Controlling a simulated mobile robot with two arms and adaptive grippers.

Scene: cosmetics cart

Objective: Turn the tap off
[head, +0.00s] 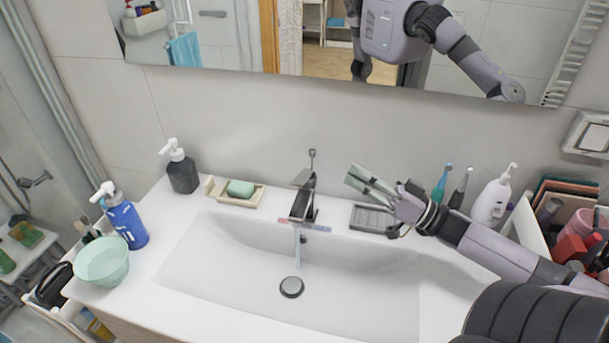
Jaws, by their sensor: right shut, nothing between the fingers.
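The dark metal tap (302,205) stands at the back middle of the white sink (215,285). Its thin lever (312,158) sticks up at the top. A pale streak (297,245), which looks like running water, drops from the spout into the basin. My right gripper (354,174) reaches in from the right, above the grey soap tray (372,218). It is shut and empty, with its fingertips pointing left towards the tap. A gap shows between the fingertips and the tap. My left gripper is not in view.
A soap dish (252,200) with green soap and a dark dispenser (183,172) stand left of the tap. A blue bottle (127,222) and green bowl (102,262) are farther left. Toothbrushes (441,185) and a white dispenser (490,203) stand behind my right arm. A mirror (230,35) hangs above.

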